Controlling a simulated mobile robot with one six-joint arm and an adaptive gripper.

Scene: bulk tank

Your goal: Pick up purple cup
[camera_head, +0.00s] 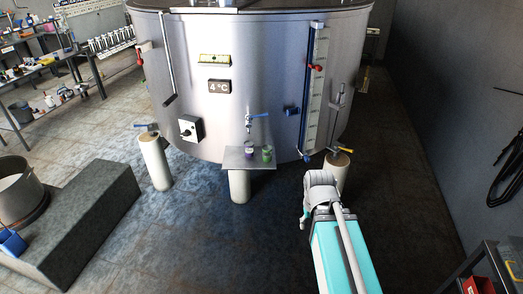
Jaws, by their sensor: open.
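The purple cup (249,148) is small and stands on the left part of a small grey metal shelf (234,160) in front of the big steel tank. A green cup (267,154) stands close to its right on the same shelf. The purple cup is below a small tap with a blue lever (258,117). My arm shows at the lower right, to the right of the shelf and well apart from the cups. I cannot make out my gripper's fingers in this view.
The steel tank (235,70) fills the back. A white post (240,187) carries the shelf; other posts stand left (156,165) and right. A dark block (95,215) with a pot (18,190) is at left. The floor before the shelf is clear.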

